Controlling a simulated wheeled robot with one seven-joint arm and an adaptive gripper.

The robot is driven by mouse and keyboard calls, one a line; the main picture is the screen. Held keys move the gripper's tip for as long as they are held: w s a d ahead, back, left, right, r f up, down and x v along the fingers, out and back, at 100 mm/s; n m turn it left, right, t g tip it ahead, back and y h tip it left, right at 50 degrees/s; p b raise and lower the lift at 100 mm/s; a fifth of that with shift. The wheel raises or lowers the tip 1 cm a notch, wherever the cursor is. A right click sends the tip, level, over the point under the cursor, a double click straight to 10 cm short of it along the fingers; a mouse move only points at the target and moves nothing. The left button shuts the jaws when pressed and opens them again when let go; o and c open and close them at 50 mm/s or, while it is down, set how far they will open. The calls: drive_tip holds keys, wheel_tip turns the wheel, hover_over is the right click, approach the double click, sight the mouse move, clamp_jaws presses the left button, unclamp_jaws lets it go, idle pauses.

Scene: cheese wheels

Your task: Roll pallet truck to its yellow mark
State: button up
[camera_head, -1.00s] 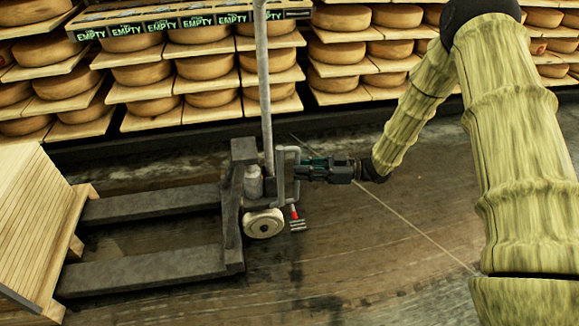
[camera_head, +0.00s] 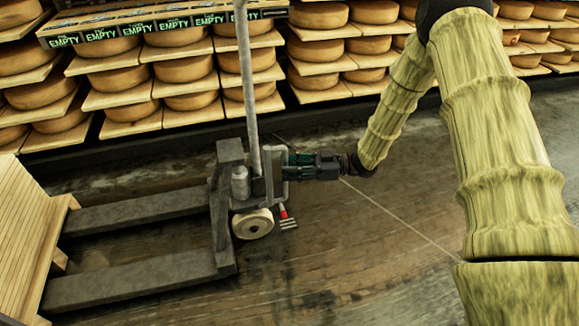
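The dark grey pallet truck (camera_head: 226,215) stands on the floor left of centre, its two forks pointing left toward a slatted wooden piece. It has an upright grey pole (camera_head: 248,90), a pale wheel (camera_head: 253,224), a small red-tipped pedal (camera_head: 286,218) and a grey loop bar at its right side. My gripper (camera_head: 290,166) reaches in from the right, its fingertips at the loop bar. The fingers overlap the bar in this view, and I cannot tell whether they are closed on it. No yellow mark shows in this view.
Shelves of cheese wheels (camera_head: 185,66) with EMPTY labels run along the back. The slatted wooden piece (camera_head: 28,225) stands at the left by the fork ends. The dark floor (camera_head: 370,270) right of the truck is open, crossed by a thin pale line.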

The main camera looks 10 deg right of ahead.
drive_tip(key=s+d, duration=0.1)
drive_tip(key=d, duration=1)
drive_tip(key=shift+s+d, duration=0.15)
drive_tip(key=shift+d, duration=0.2)
drive_tip(key=w+a+r, duration=0.1)
drive_tip(key=a+r, duration=0.2)
drive_tip(key=a, duration=1)
drive_tip(key=shift+r+b, duration=0.4)
drive_tip(key=shift+a, duration=0.1)
clamp_jaws()
